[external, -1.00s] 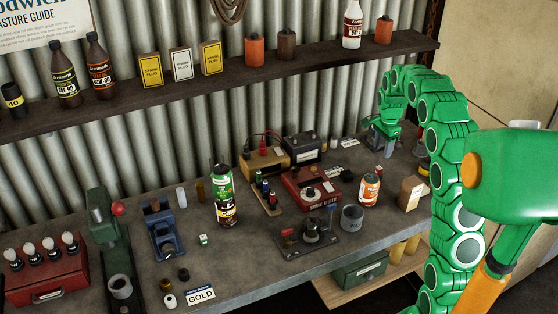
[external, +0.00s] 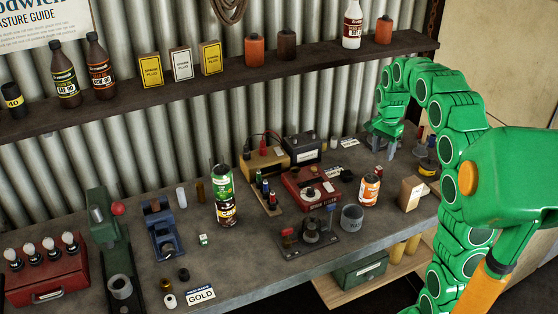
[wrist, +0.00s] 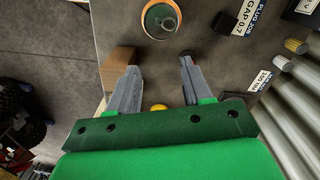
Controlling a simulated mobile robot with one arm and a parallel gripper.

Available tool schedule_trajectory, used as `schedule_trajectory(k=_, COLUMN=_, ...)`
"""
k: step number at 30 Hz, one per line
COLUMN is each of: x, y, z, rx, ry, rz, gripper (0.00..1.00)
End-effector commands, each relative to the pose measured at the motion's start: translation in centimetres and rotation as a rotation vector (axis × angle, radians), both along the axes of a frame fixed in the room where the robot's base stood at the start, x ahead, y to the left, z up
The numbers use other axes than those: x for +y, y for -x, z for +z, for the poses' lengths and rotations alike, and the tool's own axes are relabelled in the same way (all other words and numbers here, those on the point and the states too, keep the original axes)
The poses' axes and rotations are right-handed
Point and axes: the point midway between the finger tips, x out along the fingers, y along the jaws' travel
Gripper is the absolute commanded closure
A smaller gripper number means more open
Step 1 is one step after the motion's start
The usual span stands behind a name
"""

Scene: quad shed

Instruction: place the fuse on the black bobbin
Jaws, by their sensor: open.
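My gripper (external: 384,150) is open over the right end of the bench in the external view. In the wrist view its two grey fingers (wrist: 159,66) stand apart with nothing held between them. Several small bobbins stand at the bench's front left: a black bobbin (external: 184,275), a brown one (external: 165,285) and a white one (external: 169,300) near the GOLD sign. I cannot tell surely which thing is the fuse. My gripper is far from the bobbins.
An orange can (external: 369,190) and a cardboard box (external: 411,193) stand near my gripper; the wrist view also shows this can (wrist: 160,20). A battery (external: 305,149), red meter box (external: 311,187) and black-based fixture (external: 311,233) crowd the middle. A shelf (external: 220,77) runs above.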

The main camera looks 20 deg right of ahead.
Motion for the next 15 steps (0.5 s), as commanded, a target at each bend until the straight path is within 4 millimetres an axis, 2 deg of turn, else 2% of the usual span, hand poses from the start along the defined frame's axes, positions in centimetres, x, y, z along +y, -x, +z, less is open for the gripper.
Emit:
schedule_trajectory(k=6, x=3.8, y=5.2, z=1.0, rx=0.02, ry=-0.012, rz=0.196, gripper=0.5)
schedule_trajectory(k=15, x=8.2, y=12.9, z=1.3, rx=0.045, ry=-0.034, rz=0.468, gripper=0.5)
